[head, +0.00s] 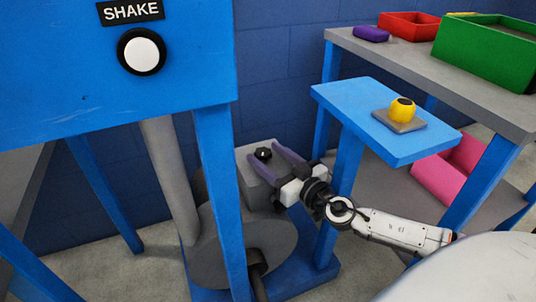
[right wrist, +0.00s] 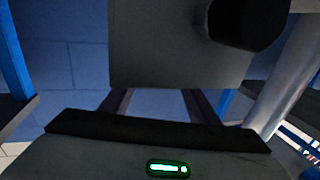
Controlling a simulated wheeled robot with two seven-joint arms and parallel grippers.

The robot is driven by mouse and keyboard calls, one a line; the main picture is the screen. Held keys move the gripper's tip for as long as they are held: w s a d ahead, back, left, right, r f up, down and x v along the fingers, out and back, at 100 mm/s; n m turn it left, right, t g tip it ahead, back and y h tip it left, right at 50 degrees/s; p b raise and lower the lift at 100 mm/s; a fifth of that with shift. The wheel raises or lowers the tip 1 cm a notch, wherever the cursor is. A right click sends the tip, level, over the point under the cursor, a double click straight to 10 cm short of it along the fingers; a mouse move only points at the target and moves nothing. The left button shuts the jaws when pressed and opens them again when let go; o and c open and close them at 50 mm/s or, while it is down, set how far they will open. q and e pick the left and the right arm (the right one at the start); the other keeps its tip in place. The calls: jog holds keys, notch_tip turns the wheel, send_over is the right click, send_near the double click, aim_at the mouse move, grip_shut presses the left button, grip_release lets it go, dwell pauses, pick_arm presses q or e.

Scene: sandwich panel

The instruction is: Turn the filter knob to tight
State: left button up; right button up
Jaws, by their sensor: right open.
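The filter knob is a small black knob (head: 263,154) on top of a grey box (head: 259,173), low behind the blue frame. In the right wrist view the grey box (right wrist: 160,50) fills the top middle, and a dark round knob (right wrist: 245,18) shows at its upper right. My right gripper (head: 266,155) is open, with its purple fingers on either side of the knob in the head view. I cannot tell whether they touch it. In the right wrist view the knob lies off to the right of the fingers. No tight mark can be read. My left gripper is out of view.
A blue panel (head: 60,70) with a white SHAKE button (head: 141,52) stands at the left on blue legs. A blue shelf (head: 345,100) carries a yellow cup-like piece (head: 401,109). A grey table (head: 420,62) holds red and green bins. A pink bin (head: 450,172) sits below.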

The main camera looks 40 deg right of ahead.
jog(key=shift+w, duration=0.1)
jog(key=shift+c, duration=0.3)
jog(key=c, duration=0.9)
jog(key=shift+c, duration=0.2)
jog(key=shift+a+h, duration=0.1)
jog(key=shift+h, duration=0.2)
